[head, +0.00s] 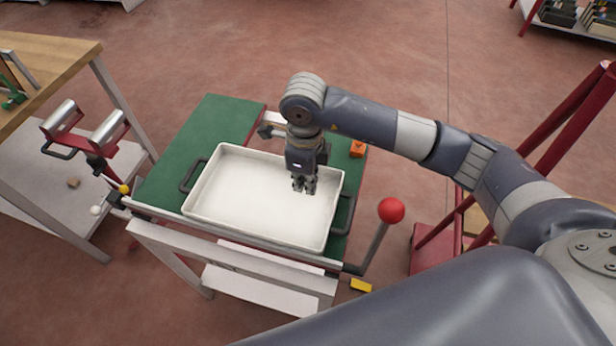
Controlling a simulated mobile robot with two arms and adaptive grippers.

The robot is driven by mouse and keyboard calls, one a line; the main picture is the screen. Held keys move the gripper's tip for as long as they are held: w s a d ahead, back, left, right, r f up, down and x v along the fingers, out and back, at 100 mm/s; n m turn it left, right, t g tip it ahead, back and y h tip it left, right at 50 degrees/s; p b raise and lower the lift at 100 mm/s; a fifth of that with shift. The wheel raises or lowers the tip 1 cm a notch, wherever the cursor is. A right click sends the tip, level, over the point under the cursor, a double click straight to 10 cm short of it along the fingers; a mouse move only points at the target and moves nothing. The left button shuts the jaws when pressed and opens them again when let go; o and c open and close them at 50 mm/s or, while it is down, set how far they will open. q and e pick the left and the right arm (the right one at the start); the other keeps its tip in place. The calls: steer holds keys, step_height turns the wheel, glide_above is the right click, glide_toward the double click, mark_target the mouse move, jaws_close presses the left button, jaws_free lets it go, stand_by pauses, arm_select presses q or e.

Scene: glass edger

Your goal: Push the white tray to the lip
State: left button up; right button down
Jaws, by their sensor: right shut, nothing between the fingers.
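The white tray (240,205) is a shallow rectangular tray with a dark handle at each end. It lies on the green top (222,122) of a small table, close to the table's front edge. The lip (240,237) appears to be the pale rail along that front edge. My right gripper (305,190) points down over the right part of the tray. It is shut and empty. I cannot tell whether its fingertips touch the tray floor. My left gripper is not in view.
A lever with a red ball (391,210) stands at the table's front right corner. An orange block (357,149) sits on the green top behind the tray's right end. A wooden bench (50,65) and a red roller stand (88,140) are at left.

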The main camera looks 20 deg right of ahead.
mark_target(321, 209)
step_height(321, 209, down, 6)
steer(key=shift+r+p, duration=0.1)
steer(key=shift+p, duration=0.45)
steer(key=shift+s+d+f+p, duration=0.15)
steer(key=shift+s+d+p, duration=0.3)
steer(key=shift+d, duration=0.2)
steer(key=shift+s+d+f+p, duration=0.1)
steer(key=shift+s+d+p, duration=0.35)
steer(key=shift+d, duration=0.15)
steer(key=shift+s+d, duration=0.25)
steer(key=shift+d, duration=0.15)
steer(key=shift+f, duration=0.1)
steer(key=shift+w, duration=0.1)
